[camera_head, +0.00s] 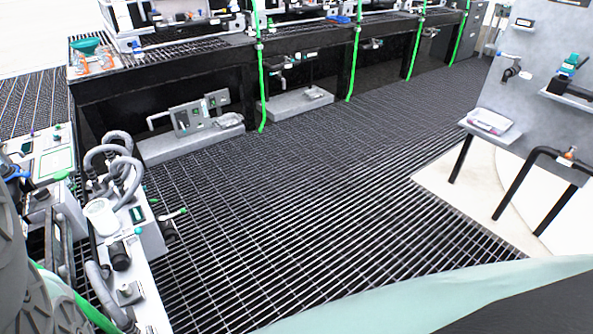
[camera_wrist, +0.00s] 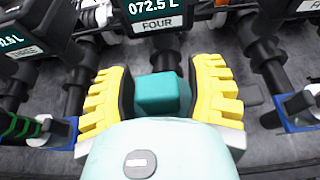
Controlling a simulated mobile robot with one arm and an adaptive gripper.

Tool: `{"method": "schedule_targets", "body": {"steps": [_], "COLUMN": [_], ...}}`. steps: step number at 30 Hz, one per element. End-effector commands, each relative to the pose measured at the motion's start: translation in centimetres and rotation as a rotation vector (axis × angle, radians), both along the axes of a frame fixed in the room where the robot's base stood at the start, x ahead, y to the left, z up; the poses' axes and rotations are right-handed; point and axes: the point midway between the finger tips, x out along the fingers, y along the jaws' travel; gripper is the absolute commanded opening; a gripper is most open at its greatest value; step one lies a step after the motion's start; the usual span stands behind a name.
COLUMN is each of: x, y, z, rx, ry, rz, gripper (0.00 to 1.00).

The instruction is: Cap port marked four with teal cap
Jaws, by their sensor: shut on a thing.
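In the wrist view, the yellow fingers of my gripper (camera_wrist: 162,100) are shut on a teal cap (camera_wrist: 162,92), one finger on each side of it. Just beyond the cap is a black vertical pipe (camera_wrist: 167,48) under a display marked FOUR (camera_wrist: 157,24), which reads 072.5 L. The cap lines up roughly with this pipe. The cap and my gripper hide the pipe's lower end, so I cannot tell whether they touch. My gripper and the cap cannot be made out in the head view.
In the wrist view, a display marked THREE (camera_wrist: 22,50) is at the left, with a green-ringed fitting (camera_wrist: 18,126). Blue-edged fittings flank my gripper at left (camera_wrist: 60,133) and right (camera_wrist: 298,112). In the head view, the grated floor (camera_head: 300,190) is clear between the benches.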

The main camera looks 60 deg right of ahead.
Motion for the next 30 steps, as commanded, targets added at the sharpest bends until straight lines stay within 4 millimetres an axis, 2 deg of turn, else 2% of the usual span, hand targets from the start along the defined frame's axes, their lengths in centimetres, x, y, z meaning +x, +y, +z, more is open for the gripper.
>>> {"method": "schedule_targets", "body": {"steps": [30], "x": [0.1], "y": [-0.1], "z": [-6.6], "rx": [0.001], "ry": [-0.001], "rz": [-0.004], "gripper": [0.15]}}
